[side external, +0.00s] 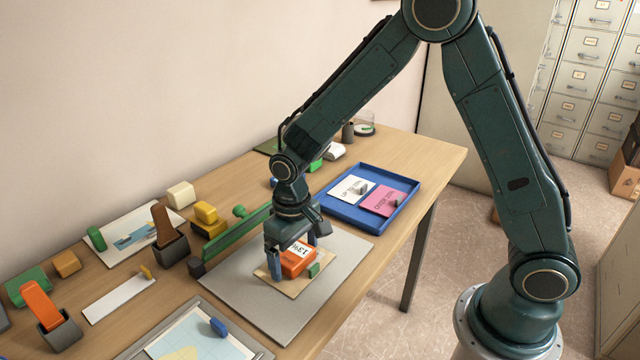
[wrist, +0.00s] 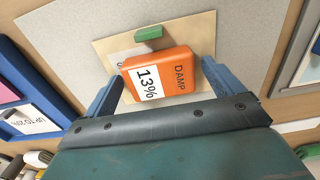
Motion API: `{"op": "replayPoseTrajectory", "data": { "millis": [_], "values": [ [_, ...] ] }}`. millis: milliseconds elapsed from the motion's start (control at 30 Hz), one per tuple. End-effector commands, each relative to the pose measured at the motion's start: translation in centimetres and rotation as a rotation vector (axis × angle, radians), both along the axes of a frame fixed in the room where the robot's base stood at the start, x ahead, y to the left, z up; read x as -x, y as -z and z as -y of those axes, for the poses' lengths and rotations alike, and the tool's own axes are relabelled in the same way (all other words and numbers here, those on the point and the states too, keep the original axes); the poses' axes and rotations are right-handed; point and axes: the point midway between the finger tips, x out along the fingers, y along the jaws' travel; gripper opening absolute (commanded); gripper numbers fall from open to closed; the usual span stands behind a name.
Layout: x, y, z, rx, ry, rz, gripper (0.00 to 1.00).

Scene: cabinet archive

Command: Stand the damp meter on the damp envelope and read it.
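The orange damp meter (side external: 298,259) rests on the cream envelope (side external: 292,288). In the wrist view the meter (wrist: 160,75) has a white display reading 13%, beside the word DAMP. A green block (wrist: 148,33) lies on the envelope (wrist: 196,32) beside the meter. My gripper (side external: 294,261) is down over the meter, with one finger on each side. In the wrist view my gripper's fingers (wrist: 162,70) are spread, with narrow gaps seeming to show beside the meter. The underside of the meter is hidden.
The envelope lies on a grey mat (side external: 240,305). A blue tray (side external: 398,175) at the right holds a white card (side external: 347,188) marked UP TO 20% and a pink card (side external: 378,200). A green bar (side external: 228,245) with a knob lies behind the mat. Blocks and holders crowd the left.

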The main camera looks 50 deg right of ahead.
Motion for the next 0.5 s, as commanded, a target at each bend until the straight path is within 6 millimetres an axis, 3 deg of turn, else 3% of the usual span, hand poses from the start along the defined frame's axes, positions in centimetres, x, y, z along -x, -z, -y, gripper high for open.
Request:
{"op": "replayPoseTrajectory", "data": {
  "millis": [267,500],
  "values": [
    [0.0,-0.3,0.0,0.000,0.000,0.002,0.92],
    [-0.1,-2.2,0.0,-0.001,0.000,0.004,0.92]
  ]
}}
